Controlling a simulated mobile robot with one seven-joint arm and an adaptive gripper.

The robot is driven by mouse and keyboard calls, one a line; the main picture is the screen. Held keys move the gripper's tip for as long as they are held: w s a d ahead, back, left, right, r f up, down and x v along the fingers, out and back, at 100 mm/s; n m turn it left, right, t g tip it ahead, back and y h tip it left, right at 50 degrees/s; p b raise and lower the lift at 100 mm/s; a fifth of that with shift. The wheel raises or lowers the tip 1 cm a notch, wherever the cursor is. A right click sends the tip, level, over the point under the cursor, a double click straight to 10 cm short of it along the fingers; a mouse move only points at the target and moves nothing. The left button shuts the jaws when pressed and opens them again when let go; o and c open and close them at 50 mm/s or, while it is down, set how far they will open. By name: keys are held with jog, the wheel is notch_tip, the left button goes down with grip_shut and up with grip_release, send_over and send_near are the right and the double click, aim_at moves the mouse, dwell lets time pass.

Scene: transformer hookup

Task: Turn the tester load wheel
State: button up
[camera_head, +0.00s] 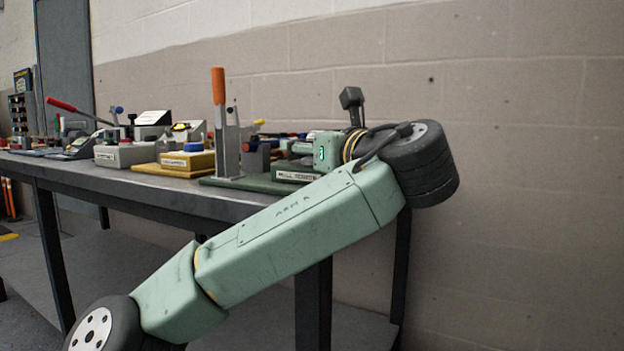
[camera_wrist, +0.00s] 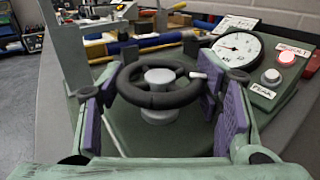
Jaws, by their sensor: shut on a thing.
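The load wheel (camera_wrist: 160,99) is a black spoked ring on a grey hub, with a small pale handle at its right side in the wrist view. My gripper (camera_wrist: 163,88) has its purple-padded fingers on the left and right of the wheel and is shut on it. The tester's green base carries a round white gauge (camera_wrist: 238,47), a red lit button (camera_wrist: 287,57) and a grey button (camera_wrist: 271,77), with labels reading RESULT and PEAK. In the head view the tester's labelled plate (camera_head: 295,176) shows, while the wheel and fingertips cannot be made out behind my arm.
On the bench (camera_head: 150,195) a grey upright with an orange handle (camera_head: 218,86) stands left of my gripper. A yellow box with a blue button (camera_head: 188,159) and a grey box (camera_head: 125,154) stand further left. The wall rises close behind.

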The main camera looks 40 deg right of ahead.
jog(key=n+y+b, duration=0.1)
jog(key=b, duration=0.1)
jog(key=n+y+b, duration=0.1)
jog(key=y, duration=0.1)
jog(key=shift+f+b, duration=0.35)
jog(key=shift+b, duration=0.05)
jog(key=shift+r+n+y+b, duration=0.15)
jog(key=shift+n+y+b, duration=0.25)
jog(key=shift+y+b, duration=0.45)
jog(key=shift+w+r+b, duration=0.1)
jog(key=shift+r+b, duration=0.05)
jog(key=shift+b, duration=0.15)
jog(key=o, duration=1.2)
jog(key=shift+r+p, duration=0.2)
jog(key=shift+p, duration=0.4)
